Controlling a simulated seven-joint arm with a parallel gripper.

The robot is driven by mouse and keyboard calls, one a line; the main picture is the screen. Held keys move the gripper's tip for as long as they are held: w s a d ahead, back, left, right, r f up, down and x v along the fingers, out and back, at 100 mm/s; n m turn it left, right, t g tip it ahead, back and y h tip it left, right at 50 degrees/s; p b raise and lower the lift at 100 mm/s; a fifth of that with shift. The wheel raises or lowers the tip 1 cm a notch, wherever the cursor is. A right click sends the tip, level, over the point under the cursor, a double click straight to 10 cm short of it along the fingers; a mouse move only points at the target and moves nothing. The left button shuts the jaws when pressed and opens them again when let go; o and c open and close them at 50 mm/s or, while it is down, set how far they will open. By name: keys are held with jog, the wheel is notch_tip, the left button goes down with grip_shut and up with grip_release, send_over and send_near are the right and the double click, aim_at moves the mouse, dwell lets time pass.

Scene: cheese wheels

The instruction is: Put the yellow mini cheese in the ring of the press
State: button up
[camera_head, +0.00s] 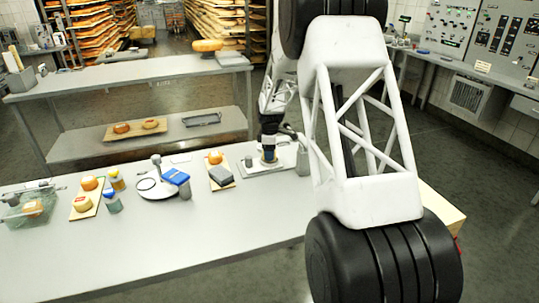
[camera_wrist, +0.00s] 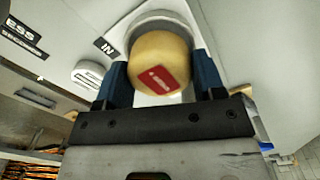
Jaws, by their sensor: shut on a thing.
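The yellow mini cheese (camera_wrist: 148,55), pale yellow with a red label, is between the two blue fingers of my gripper (camera_wrist: 162,76) in the wrist view. My gripper is shut on it. A grey rounded rim (camera_wrist: 165,17), which looks like the ring of the press, shows just beyond the cheese; the cheese covers part of it. I cannot tell whether the cheese is above the ring or inside it. In the head view my gripper (camera_head: 268,153) is low over the grey press plate (camera_head: 251,169) at the table's right part; the cheese is hardly visible there.
A board with an orange cheese (camera_head: 215,157) and a grey block (camera_head: 222,176) lies left of the press. Further left are a white scale (camera_head: 152,189), small bottles (camera_head: 113,202), a board with cheeses (camera_head: 83,203) and a clear container (camera_head: 28,207). The table front (camera_head: 190,240) is clear.

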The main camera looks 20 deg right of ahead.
jog(key=shift+f, duration=0.6)
jog(key=shift+f, duration=0.45)
jog(key=shift+f, duration=0.15)
jog(key=o, duration=0.8)
jog(key=shift+s+f, duration=0.1)
jog(key=shift+f, duration=0.1)
jog(key=shift+o, duration=0.9)
jog(key=shift+f, duration=0.1)
jog(key=shift+s+f, duration=0.15)
jog(key=shift+f, duration=0.05)
jog(key=shift+a, duration=0.1)
notch_tip(320, 180, up, 14)
jog(key=shift+w, duration=0.25)
